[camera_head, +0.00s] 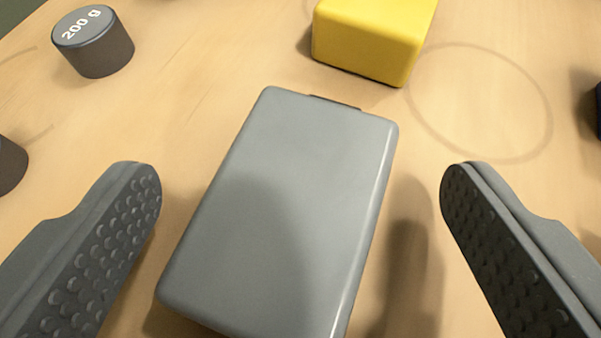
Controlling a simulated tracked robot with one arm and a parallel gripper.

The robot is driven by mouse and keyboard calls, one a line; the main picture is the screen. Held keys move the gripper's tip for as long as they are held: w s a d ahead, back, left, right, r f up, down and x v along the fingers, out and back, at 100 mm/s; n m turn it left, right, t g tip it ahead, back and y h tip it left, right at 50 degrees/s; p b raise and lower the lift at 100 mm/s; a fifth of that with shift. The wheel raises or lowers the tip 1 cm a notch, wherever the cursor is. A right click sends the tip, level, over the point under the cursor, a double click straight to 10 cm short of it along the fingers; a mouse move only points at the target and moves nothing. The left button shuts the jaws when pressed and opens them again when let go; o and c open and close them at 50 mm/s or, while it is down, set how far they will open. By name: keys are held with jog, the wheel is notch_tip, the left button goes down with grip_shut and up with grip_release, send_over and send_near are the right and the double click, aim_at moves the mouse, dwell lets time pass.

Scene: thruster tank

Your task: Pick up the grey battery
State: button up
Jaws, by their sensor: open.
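The grey battery (285,210) is a smooth box with rounded edges, lying on the wooden surface in the middle of the view. It is turned slightly, with its far end toward the upper right and a small dark piece at that end. Its near end runs to the bottom edge of the view. My gripper (301,190) is open, with one dimpled finger on each side of the battery. Both fingers appear apart from it, with more room on the right. A shadow falls across the battery's lower part.
A yellow block (373,38) lies just beyond the battery's far end. A dark 200 g weight (94,42) stands at the upper left. Another dark object (10,165) is cut off at the left edge. The wooden surface (215,65) is clear between them, with a faint ring mark at right.

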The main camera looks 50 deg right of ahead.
jog(key=c, duration=1.6)
jog(key=shift+o, duration=0.2)
jog(key=shift+r, duration=0.1)
